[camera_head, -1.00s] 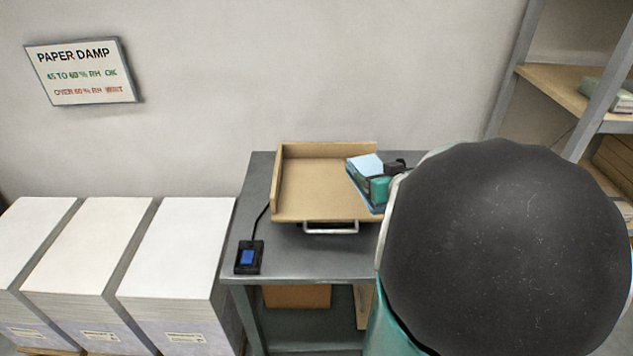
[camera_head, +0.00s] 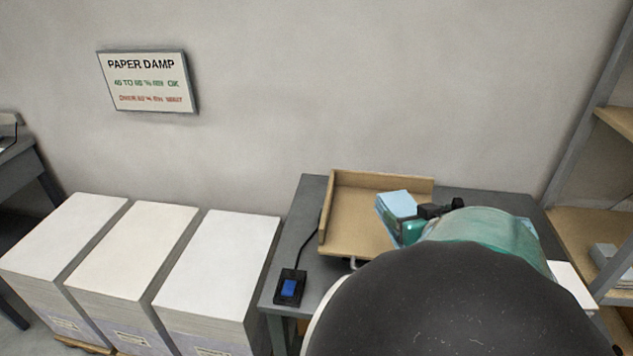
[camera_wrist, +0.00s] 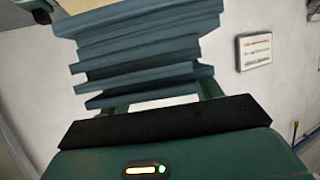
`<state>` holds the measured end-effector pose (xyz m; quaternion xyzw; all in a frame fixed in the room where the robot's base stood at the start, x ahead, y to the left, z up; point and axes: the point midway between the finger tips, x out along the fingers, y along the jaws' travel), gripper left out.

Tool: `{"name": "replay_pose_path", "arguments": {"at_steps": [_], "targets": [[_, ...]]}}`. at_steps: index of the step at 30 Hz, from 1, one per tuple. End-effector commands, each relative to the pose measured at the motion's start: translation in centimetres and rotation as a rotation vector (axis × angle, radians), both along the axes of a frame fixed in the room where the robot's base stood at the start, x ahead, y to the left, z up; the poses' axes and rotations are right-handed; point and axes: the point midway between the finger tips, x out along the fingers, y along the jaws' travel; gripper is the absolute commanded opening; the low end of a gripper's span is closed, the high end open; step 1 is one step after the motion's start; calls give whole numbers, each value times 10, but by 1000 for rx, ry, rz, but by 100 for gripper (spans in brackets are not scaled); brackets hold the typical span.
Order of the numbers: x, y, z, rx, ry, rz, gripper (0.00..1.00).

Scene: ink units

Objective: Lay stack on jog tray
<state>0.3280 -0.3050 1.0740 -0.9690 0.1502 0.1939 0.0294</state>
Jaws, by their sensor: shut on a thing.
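The stack (camera_head: 396,205) is light blue on top in the head view. In the wrist view the stack (camera_wrist: 145,45) shows as several blue-grey layers with uneven edges. My gripper (camera_head: 412,228) is shut on the stack, and in the wrist view its fingers (camera_wrist: 155,103) reach up to the layers. The jog tray (camera_head: 350,222) is a tan open tray with low walls on a grey table. The stack appears over the tray's right part; I cannot tell whether it touches the tray floor. My dark arm link hides the tray's front right.
A small black box with a blue button (camera_head: 289,287) sits on the grey table (camera_head: 300,225), left of the tray. Several tall white paper piles (camera_head: 215,262) stand left of the table. Shelving (camera_head: 590,225) is at the right. A wall sign (camera_head: 147,81) hangs at upper left.

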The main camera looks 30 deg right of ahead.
Motion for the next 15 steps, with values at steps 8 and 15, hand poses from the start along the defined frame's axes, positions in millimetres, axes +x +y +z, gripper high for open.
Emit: {"name": "replay_pose_path", "arguments": {"at_steps": [8, 15], "targets": [[20, -14, -12, 5, -3, -3, 28], [56, -34, -30, 3, -3, -2, 28]]}}
